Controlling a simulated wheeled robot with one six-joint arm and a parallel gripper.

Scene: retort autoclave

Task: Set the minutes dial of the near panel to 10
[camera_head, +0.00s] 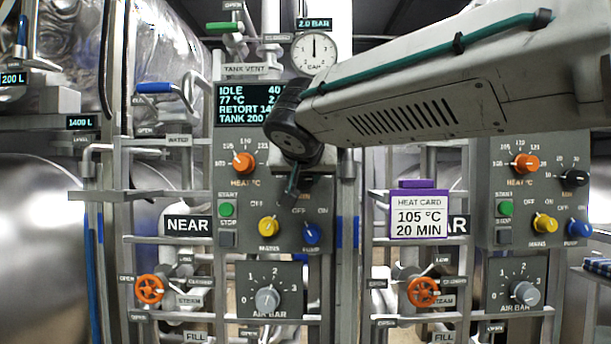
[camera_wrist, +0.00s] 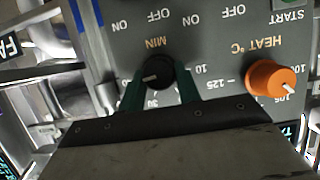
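The near panel (camera_head: 262,190) is a grey plate with dials and buttons. Its minutes dial (camera_wrist: 158,73) is a black knob below the upside-down MIN label in the wrist view. Its white pointer points to the left there, away from the 10 mark on the right. My gripper (camera_wrist: 160,84) has one dark green finger on each side of the knob, both appearing to touch it. In the head view my gripper (camera_head: 291,184) reaches down in front of the panel, and my wrist hides the minutes dial.
A yellow knob (camera_head: 269,227) and blue knob (camera_head: 311,233) sit below my gripper. A purple heat card (camera_head: 419,212) reads 105 °C, 20 MIN. The far panel (camera_head: 535,200) stands right.

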